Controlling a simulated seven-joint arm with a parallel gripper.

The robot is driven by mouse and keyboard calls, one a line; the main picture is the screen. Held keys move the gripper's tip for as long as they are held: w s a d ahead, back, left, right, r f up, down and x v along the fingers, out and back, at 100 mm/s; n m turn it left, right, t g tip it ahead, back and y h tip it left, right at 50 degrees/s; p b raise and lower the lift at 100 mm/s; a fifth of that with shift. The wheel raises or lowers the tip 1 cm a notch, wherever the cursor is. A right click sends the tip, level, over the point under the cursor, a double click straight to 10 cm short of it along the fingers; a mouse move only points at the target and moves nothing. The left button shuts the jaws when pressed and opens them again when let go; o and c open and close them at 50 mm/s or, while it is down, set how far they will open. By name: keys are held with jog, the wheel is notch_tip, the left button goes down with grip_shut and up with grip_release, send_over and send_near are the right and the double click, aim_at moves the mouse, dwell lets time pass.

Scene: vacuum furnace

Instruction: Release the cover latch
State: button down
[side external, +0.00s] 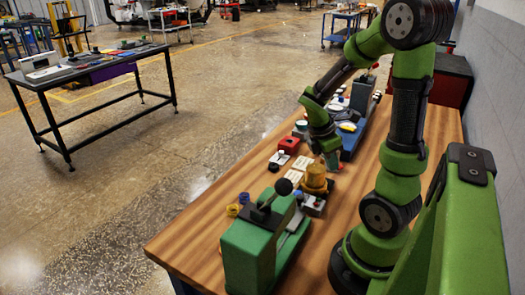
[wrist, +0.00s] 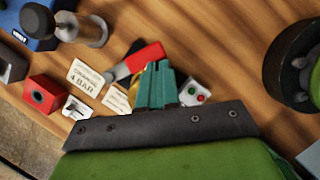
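A yellow domed cover (side external: 316,178) stands on a small grey base on the wooden bench in the side view. In the wrist view only a yellow edge (wrist: 134,92) shows; my fingers hide most of it. I cannot make out a separate latch on it. My gripper (side external: 333,160) points down just behind and to the right of the cover, above the bench. In the wrist view the teal fingers of my gripper (wrist: 158,72) look close together with nothing visible between them. A red part (wrist: 146,56) lies just beyond the fingertips.
A small box with red and green buttons (wrist: 195,92) sits right of my fingers. White cards (wrist: 86,76) and a red block (wrist: 45,94) lie to the left. A green machine with a black knob (side external: 258,235) stands at the bench's near end. Bare wood lies at the front left.

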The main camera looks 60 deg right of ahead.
jog(key=shift+s+d, duration=0.85)
jog(key=shift+d, duration=0.15)
jog(key=a+r, duration=0.7)
jog(key=r, duration=0.2)
jog(key=shift+a+r, duration=0.15)
jog(key=shift+a, duration=0.2)
dwell(0.3)
